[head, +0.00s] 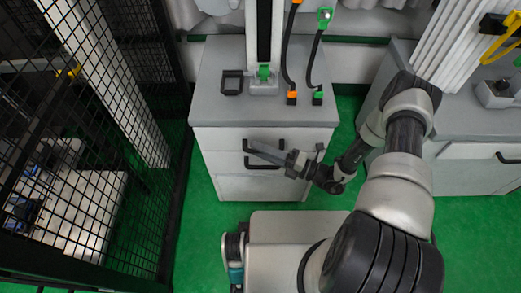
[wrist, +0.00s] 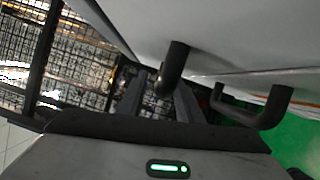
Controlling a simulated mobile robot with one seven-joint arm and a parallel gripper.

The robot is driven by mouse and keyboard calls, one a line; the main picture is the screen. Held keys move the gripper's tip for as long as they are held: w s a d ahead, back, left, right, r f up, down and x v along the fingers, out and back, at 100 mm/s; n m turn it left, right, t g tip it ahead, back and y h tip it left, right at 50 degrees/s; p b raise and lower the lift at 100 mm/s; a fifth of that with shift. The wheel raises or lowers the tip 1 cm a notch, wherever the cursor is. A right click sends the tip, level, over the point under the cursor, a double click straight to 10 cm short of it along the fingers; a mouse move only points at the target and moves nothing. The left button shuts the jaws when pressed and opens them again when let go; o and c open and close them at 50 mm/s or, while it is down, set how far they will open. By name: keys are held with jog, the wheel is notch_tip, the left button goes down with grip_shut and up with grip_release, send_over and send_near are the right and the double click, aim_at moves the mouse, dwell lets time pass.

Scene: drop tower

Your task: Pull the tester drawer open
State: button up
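A grey-topped white cabinet (head: 264,80) has two black bar handles on its front, an upper handle (head: 279,143) and a lower handle (head: 262,167). The drawer front (head: 222,138) at the upper handle looks closed. My gripper (head: 256,149) is at the cabinet front by these handles, its fingers pointing left and partly covering them. In the wrist view my gripper (wrist: 160,95) has its two fingers apart. One black handle (wrist: 174,65) shows at the fingers and another (wrist: 270,108) to the right. I cannot tell whether the fingers are around a handle or touching it.
A black mesh fence (head: 110,130) stands close on the left. A second cabinet (head: 465,165) is on the right, behind my arm. A vertical tower (head: 264,35), a small black holder (head: 232,82) and two cables are on the cabinet top. Green floor (head: 200,215) is free in front.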

grip_shut()
